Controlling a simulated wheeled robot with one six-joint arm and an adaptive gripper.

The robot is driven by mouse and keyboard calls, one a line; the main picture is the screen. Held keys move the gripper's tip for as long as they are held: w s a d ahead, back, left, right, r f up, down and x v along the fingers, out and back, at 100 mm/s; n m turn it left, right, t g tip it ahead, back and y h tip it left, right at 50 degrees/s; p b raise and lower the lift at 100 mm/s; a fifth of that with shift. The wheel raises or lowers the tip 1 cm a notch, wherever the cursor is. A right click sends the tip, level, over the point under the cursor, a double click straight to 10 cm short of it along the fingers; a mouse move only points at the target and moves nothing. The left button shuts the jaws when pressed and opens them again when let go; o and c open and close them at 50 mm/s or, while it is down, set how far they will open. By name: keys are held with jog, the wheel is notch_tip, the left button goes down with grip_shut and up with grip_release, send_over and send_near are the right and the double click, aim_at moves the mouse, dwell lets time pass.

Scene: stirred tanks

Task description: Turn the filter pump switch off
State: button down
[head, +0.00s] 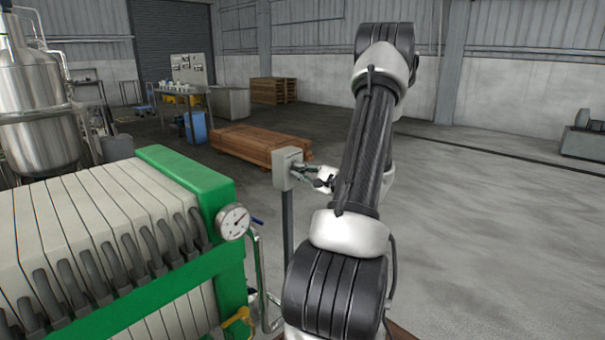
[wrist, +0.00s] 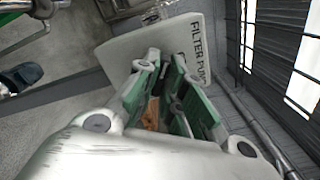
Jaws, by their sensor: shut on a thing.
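The filter pump switch box (head: 286,168) is a pale grey box on a thin grey post, right of the green filter press in the head view. In the wrist view its pale face (wrist: 198,45) carries the dark letters "FILTER PUMP", turned on their side. My gripper (head: 306,171) reaches the right side of the box from the right. In the wrist view my gripper's green-padded fingers (wrist: 165,68) are close together at the box face, shut on the switch. The switch itself is mostly hidden between the fingers, so its position cannot be told.
The filter press (head: 190,205) with its green frame and pressure gauge (head: 234,222) stands close at the left. A wooden stack (head: 260,145) lies behind the box. Open floor lies to the right.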

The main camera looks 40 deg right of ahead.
jog(key=m, duration=0.5)
jog(key=shift+m, duration=0.3)
jog(key=m, duration=0.5)
jog(key=shift+m, duration=0.3)
jog(key=c, duration=1.5)
grip_release()
jog(key=s, duration=0.8)
jog(key=s+d, duration=0.1)
jog(key=s, duration=0.3)
